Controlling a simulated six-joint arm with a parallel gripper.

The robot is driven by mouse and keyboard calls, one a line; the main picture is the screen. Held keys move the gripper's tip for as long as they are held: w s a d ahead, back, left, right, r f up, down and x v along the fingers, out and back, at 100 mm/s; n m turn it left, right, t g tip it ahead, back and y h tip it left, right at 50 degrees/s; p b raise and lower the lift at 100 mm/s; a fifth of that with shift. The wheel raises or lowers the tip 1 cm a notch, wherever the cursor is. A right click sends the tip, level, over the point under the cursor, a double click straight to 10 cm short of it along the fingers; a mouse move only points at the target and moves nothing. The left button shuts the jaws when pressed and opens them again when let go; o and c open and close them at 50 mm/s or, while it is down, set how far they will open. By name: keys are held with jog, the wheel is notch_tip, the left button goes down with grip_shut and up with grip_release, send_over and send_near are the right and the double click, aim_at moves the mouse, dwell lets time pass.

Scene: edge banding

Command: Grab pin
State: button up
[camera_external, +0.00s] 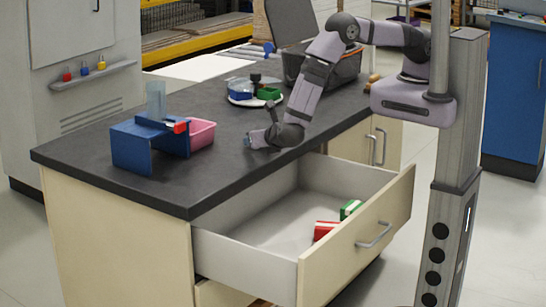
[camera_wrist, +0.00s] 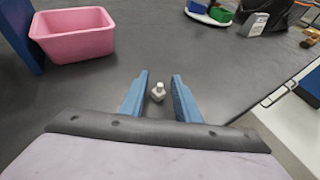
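A small pale grey-green pin (camera_wrist: 157,92) stands on the dark worktop in the wrist view. It sits between the two blue fingers of my gripper (camera_wrist: 160,88), toward their tips. Gaps show on both sides of the pin, so the fingers are open and not pressed on it. In the external view my gripper (camera_external: 250,142) is low over the worktop, near its front edge above the open drawer. I cannot make out the pin in the external view.
A pink bin (camera_wrist: 78,36) and blue stand (camera_external: 133,147) are to the left. A white round tray (camera_external: 246,101) with blue and green blocks lies behind. The open drawer (camera_external: 275,228) holds red and green items. A dark crate (camera_external: 345,70) stands at the back.

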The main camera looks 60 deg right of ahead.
jog(key=shift+w+f, duration=0.1)
jog(key=shift+w, duration=0.05)
grip_shut()
dwell(0.4)
notch_tip(320, 180, up, 9)
jog(key=shift+f+b, duration=0.1)
jog(key=shift+b, duration=1.1)
jog(key=shift+d+r, duration=0.1)
jog(key=shift+r, duration=0.5)
